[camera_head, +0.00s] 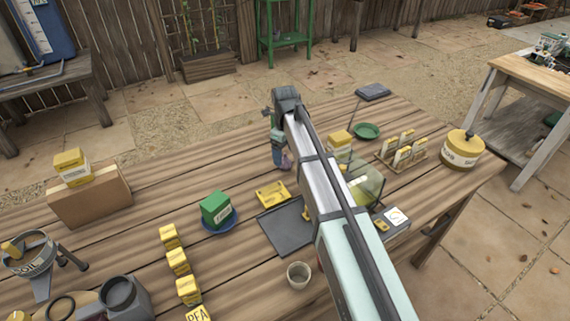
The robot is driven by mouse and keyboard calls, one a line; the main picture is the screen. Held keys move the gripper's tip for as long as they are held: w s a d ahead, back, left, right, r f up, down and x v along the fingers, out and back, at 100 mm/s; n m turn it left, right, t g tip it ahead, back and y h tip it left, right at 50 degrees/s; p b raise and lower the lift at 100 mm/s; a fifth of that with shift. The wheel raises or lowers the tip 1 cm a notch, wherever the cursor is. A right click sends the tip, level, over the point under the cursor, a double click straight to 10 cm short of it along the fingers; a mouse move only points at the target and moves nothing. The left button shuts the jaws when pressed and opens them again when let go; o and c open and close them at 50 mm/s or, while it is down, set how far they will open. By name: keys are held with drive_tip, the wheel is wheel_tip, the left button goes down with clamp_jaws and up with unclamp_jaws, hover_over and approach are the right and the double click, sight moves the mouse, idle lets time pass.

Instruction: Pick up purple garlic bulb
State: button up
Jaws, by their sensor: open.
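My arm reaches over the wooden table from the lower right, and its end points down near the table's middle. My gripper (279,153) is small in this view and partly hidden by my own arm. It is open. A small purplish shape, probably the purple garlic bulb (285,163), shows right at the gripper's lower end. My arm covers part of the area beside it. I cannot tell whether the fingers are around it or touch it.
A yellow card (271,192) and a dark tray (285,232) lie nearer. A green box (215,207) sits on a blue dish left of them. A glass jar (365,187), seed rack (403,150) and yellow canister (462,148) stand to the right.

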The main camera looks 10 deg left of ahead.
sight(285, 160)
drive_tip(key=shift+f, duration=1.4)
drive_tip(key=shift+c, duration=0.4)
drive_tip(key=c, duration=1)
drive_tip(key=shift+r, duration=0.1)
